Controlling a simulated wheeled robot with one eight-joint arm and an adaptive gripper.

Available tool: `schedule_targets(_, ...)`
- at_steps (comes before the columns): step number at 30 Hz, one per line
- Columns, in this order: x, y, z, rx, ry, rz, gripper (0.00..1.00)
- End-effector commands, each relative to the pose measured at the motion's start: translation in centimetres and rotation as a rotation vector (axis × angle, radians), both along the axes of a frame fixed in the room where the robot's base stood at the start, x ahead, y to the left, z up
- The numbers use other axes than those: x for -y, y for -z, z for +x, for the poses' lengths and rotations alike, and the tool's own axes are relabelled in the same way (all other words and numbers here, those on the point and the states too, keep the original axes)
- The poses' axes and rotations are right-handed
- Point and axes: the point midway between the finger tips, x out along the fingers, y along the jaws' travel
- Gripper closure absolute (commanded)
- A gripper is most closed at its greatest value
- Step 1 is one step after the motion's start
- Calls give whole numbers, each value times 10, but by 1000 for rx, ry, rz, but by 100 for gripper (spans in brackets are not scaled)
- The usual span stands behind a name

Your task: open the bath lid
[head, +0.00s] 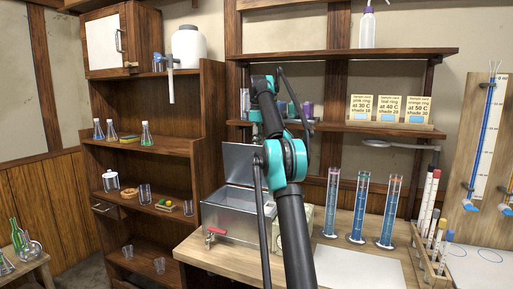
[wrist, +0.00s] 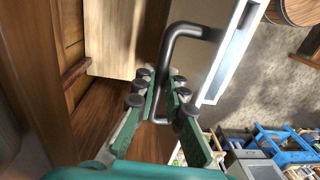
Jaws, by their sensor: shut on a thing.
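The bath (head: 238,215) is a grey metal box with a red tap on the bench in the head view. Its lid (head: 241,164) stands raised at the back of the box, its right part hidden behind my arm. In the wrist view my gripper (wrist: 163,92) is shut on a dark, bent bar handle (wrist: 184,30). The handle stands in front of a pale panel with a bright edge, which appears to be the lid. In the head view I cannot make out the fingers clearly behind my arm.
Several blue-filled cylinders (head: 359,211) stand on the bench right of my arm, with a white sheet (head: 358,268) in front. A shelf (head: 350,128) with sample cards (head: 389,106) is behind. A tube rack (head: 430,258) stands at the right.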

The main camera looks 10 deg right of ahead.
Motion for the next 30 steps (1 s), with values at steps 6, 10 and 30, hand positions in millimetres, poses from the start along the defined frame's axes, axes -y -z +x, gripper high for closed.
schedule_targets(6, -4, -2, 0, 4, -4, 4, 100)
schedule_targets(10, -4, -2, 0, 4, -5, 5, 100)
schedule_targets(30, -6, -2, -5, 1, -2, 3, 68)
